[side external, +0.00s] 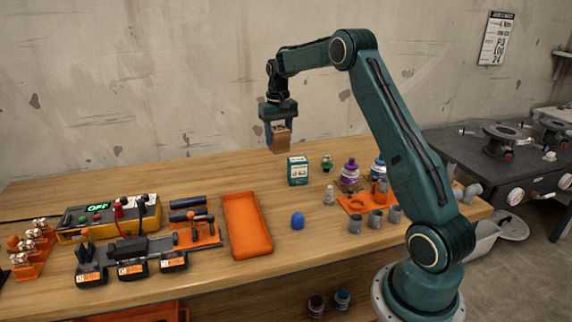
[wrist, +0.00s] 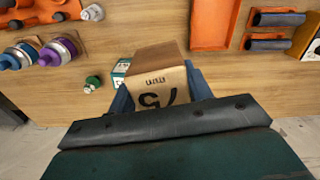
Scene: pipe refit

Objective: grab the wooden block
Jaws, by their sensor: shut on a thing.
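The wooden block (side external: 281,142) is light brown and held in the air above the back of the workbench in the side view. In the wrist view the block (wrist: 158,82) shows dark printed markings, including what looks like a 5, on the face toward the camera. My gripper (side external: 277,132) points down and is shut on the block, with a blue finger on either side of it; the fingers also show in the wrist view (wrist: 160,92). The block hangs clear of the bench, tilted slightly in the side view.
Below the block stand a green and white box (side external: 298,171) and a small green item (side external: 327,163). An orange tray (side external: 247,226) lies left of a blue domed piece (side external: 298,220). Bottles, grey cups (side external: 375,220) and an orange holder crowd the right. Bare wood lies at the back left.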

